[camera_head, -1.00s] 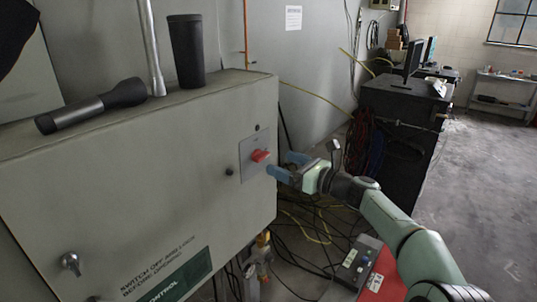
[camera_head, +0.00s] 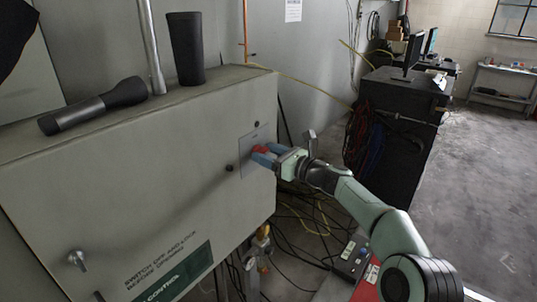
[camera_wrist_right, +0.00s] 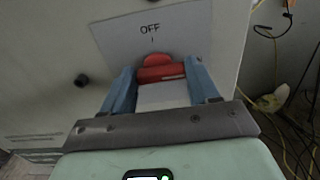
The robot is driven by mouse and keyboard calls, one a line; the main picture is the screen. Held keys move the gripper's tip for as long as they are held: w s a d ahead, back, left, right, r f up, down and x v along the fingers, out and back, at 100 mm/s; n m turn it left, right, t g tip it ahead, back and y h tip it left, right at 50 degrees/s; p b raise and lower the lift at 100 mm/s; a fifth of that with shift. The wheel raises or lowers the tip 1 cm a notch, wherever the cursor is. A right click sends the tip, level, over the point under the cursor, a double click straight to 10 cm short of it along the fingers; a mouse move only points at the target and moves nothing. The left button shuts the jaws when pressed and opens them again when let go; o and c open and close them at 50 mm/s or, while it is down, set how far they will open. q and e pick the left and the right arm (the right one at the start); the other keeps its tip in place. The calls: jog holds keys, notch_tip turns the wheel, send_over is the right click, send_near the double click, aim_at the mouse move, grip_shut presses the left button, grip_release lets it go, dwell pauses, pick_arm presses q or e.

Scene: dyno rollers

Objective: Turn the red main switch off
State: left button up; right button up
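The red main switch (camera_head: 260,149) sits on a light grey plate (camera_head: 246,158) on the front of the grey cabinet. In the right wrist view the red switch (camera_wrist_right: 161,73) lies between my fingers, with its bar across the picture and a pale mark at the bar's right. "OFF" and a short tick are printed above it. My right gripper (camera_head: 264,155) has its blue fingers apart, one on each side of the switch; they also show in the right wrist view (camera_wrist_right: 160,78). I cannot tell whether they touch it. My left gripper is not in view.
The cabinet (camera_head: 120,200) fills the left, with a torch (camera_head: 92,106) and a dark cup (camera_head: 187,48) on top. A small dark knob (camera_head: 229,168) is beside the switch plate. Cables and a pedal-like box (camera_head: 355,258) lie below right. A black cabinet (camera_head: 400,125) stands behind.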

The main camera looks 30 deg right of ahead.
jog(key=n+b, duration=0.2)
jog(key=n, duration=0.1)
jog(key=shift+a+f+n, duration=0.1)
jog(key=shift+n, duration=0.3)
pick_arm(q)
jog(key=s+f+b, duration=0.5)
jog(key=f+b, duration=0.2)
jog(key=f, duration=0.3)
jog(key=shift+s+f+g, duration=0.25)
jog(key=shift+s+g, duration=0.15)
pick_arm(e)
jog(key=shift+s+a+n, duration=0.1)
jog(key=shift+a+n, duration=0.05)
jog(key=shift+n, duration=3.35)
jog(key=shift+s+a+n, duration=0.1)
jog(key=shift+n, duration=3.7)
jog(key=o, duration=1.1)
